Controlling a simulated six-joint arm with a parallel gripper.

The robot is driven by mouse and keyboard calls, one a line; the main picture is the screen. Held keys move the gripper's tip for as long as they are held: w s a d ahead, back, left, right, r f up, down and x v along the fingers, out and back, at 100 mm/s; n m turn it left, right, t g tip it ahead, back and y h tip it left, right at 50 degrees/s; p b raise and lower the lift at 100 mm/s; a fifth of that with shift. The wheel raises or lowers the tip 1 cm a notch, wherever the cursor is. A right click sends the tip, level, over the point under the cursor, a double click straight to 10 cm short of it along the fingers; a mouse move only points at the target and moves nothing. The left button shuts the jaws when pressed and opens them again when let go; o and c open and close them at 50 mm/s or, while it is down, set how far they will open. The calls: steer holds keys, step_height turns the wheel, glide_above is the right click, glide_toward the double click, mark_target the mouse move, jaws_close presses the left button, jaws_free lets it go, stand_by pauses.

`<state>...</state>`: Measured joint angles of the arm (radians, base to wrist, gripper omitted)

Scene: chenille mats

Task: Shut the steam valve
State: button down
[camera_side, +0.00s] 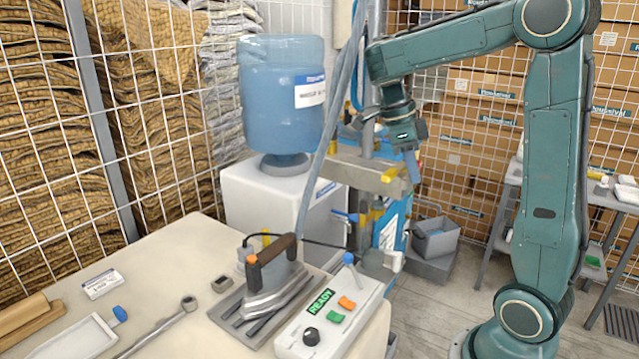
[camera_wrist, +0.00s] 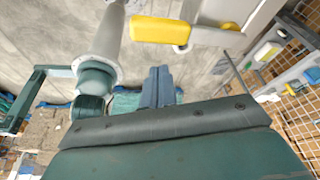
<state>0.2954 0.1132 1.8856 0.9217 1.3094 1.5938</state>
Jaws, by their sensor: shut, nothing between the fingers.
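A yellow lever handle (camera_side: 394,173) sits at the end of a grey horizontal bar beside the upright pipe; it looks like the steam valve's handle. In the wrist view a yellow handle (camera_wrist: 160,30) lies ahead of my fingertips, joined to a pale metal arm at its right. My gripper (camera_side: 413,179) points down close beside the yellow handle in the side view. In the wrist view my gripper (camera_wrist: 159,69) has its two blue-grey fingers together, with nothing between them. A gap shows between fingertips and handle there. The valve body is not clear.
A steam iron (camera_side: 270,275) rests on a rack on the table (camera_side: 190,255), next to a control box (camera_side: 335,315) reading READY. A grey hose (camera_side: 325,150) rises from the iron. A blue water bottle (camera_side: 282,95) stands behind.

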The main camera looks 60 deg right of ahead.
steer(key=s+d+n+t+h, duration=0.2)
steer(key=s+d+n+t, duration=0.2)
steer(key=d+n, duration=0.95)
steer(key=a+v, duration=0.1)
steer(key=v, duration=0.9)
steer(key=s+a+f+n+t+y, duration=0.1)
steer(key=a+f+n, duration=0.2)
steer(key=a+n, duration=0.3)
steer(key=s+a+f+n+t+y, duration=0.1)
steer(key=a+f+n+t, duration=0.1)
steer(key=a+n, duration=0.4)
steer(key=s+a+f+n+t+y, duration=0.1)
steer(key=a+f+n, duration=0.3)
steer(key=a, duration=1)
steer(key=shift+a+n+t, duration=0.35)
steer(key=shift+n+t, duration=0.25)
steer(key=shift+n, duration=0.45)
